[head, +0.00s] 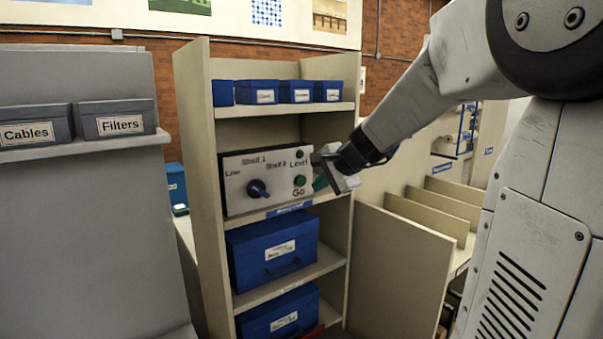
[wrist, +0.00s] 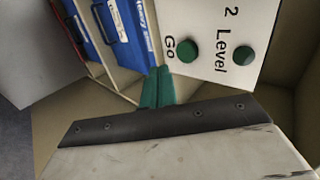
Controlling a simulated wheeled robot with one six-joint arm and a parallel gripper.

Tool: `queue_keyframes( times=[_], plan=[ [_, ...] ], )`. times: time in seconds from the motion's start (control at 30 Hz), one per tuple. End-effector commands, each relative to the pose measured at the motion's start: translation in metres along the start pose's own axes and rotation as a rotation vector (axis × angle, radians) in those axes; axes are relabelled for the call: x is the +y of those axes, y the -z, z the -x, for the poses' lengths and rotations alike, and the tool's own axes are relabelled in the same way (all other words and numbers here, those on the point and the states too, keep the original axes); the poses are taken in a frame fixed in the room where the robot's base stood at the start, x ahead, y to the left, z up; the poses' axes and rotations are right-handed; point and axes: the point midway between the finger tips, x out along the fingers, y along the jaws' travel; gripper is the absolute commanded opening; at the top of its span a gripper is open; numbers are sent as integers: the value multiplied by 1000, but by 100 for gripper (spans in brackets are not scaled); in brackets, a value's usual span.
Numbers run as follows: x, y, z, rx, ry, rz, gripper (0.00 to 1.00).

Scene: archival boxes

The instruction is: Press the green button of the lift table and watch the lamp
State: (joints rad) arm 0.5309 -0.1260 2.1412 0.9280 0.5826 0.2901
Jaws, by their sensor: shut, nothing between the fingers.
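The white control panel (head: 240,168) stands on a shelf, with a blue knob (head: 258,189) and the labels Low, Shelf 1 and Shelf 2. The green button (head: 299,181), marked Go, is at its right side; it also shows in the wrist view (wrist: 188,51). The lamp (head: 299,155), marked Level, is above it and looks dark green, with no visible glow; it also shows in the wrist view (wrist: 243,56). My gripper (head: 320,184) is shut and empty just right of the button. Its green fingers (wrist: 159,75) lie together, apart from the button.
Blue boxes stand on the shelves above (head: 258,92) and below (head: 273,248) the panel. The shelf unit's right side is close to my gripper. Slotted cream dividers (head: 400,250) stand at the right. A grey unit (head: 80,220) with Cables and Filters boxes stands at the left.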

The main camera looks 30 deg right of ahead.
Motion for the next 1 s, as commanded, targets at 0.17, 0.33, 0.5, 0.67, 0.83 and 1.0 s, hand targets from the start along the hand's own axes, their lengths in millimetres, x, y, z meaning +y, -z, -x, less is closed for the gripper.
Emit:
queue_keyframes(
  times=[0.17,0.33,0.5,0.67,0.83,1.0],
  plan=[
    [-17,0,-22,-1,-1,1,0],
    [-26,1,-30,0,-1,0,0],
    [-28,1,-31,1,0,-1,0],
    [-28,1,-31,1,0,-1,0],
    [-35,2,-39,0,-1,1,0],
    [-42,2,-46,2,1,0,0]
  ],
)
